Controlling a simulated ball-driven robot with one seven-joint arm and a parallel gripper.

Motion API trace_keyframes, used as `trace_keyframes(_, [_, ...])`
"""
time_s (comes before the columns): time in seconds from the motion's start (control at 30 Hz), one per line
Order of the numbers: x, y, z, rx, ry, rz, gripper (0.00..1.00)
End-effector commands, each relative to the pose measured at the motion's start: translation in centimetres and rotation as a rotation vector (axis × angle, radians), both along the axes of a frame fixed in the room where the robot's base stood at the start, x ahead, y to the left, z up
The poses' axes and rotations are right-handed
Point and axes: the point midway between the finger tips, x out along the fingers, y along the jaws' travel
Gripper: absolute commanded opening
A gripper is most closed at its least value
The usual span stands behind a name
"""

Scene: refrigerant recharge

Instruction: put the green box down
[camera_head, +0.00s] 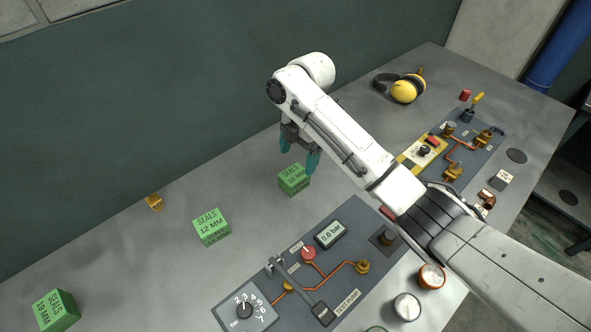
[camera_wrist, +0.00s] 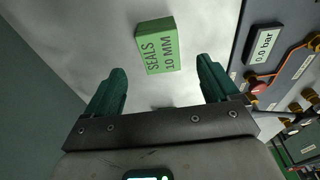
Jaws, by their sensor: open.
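A green box (camera_head: 292,181) marked SEALS 10 MM rests on the grey metal bench (camera_head: 155,255); it also shows in the wrist view (camera_wrist: 158,46). My gripper (camera_head: 299,154) is open and empty, its teal fingers pointing down by this box. In the wrist view the box appears ahead of my spread fingertips (camera_wrist: 162,72), in line with the gap between them, with no finger seen touching it. A second green box (camera_head: 211,228), marked SEALS 12 MM, sits to its left. A third green box (camera_head: 56,311), marked SEALS 19 MM, is at the lower left.
A grey test panel (camera_head: 345,218) with a 0.0 bar display, copper pipes and a dial lies right of the boxes. A small brass part (camera_head: 154,202) lies near the wall. Yellow ear defenders (camera_head: 405,89) and another valve panel (camera_head: 483,155) are farther back. Bench between boxes is bare.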

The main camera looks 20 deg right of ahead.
Motion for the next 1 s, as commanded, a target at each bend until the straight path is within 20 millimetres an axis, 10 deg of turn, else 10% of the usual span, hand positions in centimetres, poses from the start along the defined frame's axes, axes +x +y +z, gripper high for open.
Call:
trace_keyframes(0.33, [0.2,-0.5,3.8,0.000,0.000,0.001,0.88])
trace_keyframes(1.0, [0.2,-0.5,4.0,0.000,0.001,0.001,0.88])
